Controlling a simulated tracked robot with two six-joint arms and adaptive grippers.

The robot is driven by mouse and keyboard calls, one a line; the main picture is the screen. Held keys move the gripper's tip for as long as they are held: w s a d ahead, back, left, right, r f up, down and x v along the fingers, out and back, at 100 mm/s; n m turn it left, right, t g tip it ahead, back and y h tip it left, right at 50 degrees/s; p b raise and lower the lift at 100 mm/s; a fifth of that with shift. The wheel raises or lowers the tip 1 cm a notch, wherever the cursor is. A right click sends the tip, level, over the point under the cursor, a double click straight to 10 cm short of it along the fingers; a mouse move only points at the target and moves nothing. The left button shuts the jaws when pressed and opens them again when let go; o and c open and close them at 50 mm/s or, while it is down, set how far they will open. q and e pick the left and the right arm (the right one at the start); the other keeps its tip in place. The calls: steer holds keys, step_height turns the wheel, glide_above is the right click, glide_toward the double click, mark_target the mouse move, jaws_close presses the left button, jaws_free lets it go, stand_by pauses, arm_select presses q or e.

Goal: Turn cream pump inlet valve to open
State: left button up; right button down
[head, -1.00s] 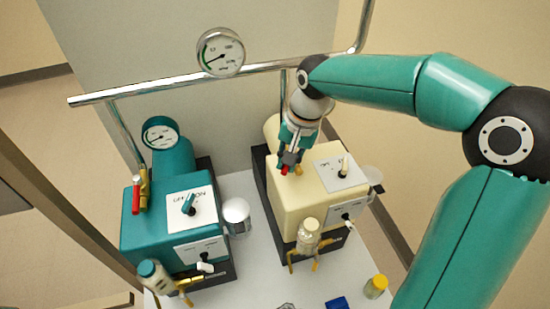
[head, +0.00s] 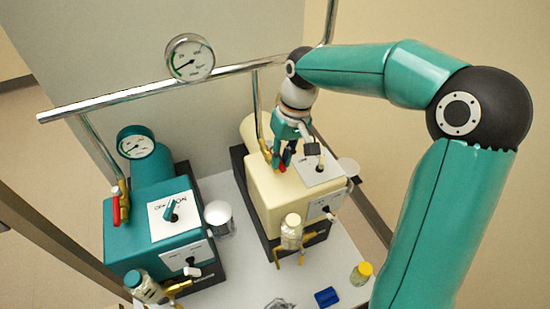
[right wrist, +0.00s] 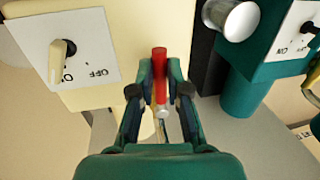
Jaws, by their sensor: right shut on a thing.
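The cream pump (head: 262,208) stands right of the teal pump on the white bench top. The red handle (head: 285,161) of its inlet valve is at the pump's rear top, near a brass fitting (head: 265,149). My right gripper (head: 288,157) reaches down to it from above. In the right wrist view the red handle (right wrist: 160,75) lies between the two fingers of the gripper (right wrist: 160,90), which is shut on it. The fingers and wrist partly hide the valve body. My left gripper is not in view.
The teal pump (head: 140,245) has its own red valve handle (head: 116,208). A chrome pipe (head: 150,88) with a gauge (head: 190,57) runs behind both. A switch panel (head: 318,170) is close to my right gripper. Jars and a blue item (head: 326,297) occupy the front.

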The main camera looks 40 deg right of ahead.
steer(key=shift+w+d+r, duration=0.1)
steer(key=shift+w+r, duration=0.15)
steer(key=c, duration=1.2)
jaws_free()
steer(key=shift+w+f, duration=0.1)
steer(key=shift+f, duration=0.05)
steer(key=shift+o, duration=0.2)
step_height(320, 180, up, 12)
steer(key=d, duration=0.2)
steer(key=shift+s+f, duration=0.15)
steer(key=shift+s, duration=0.25)
steer(key=shift+d, duration=0.1)
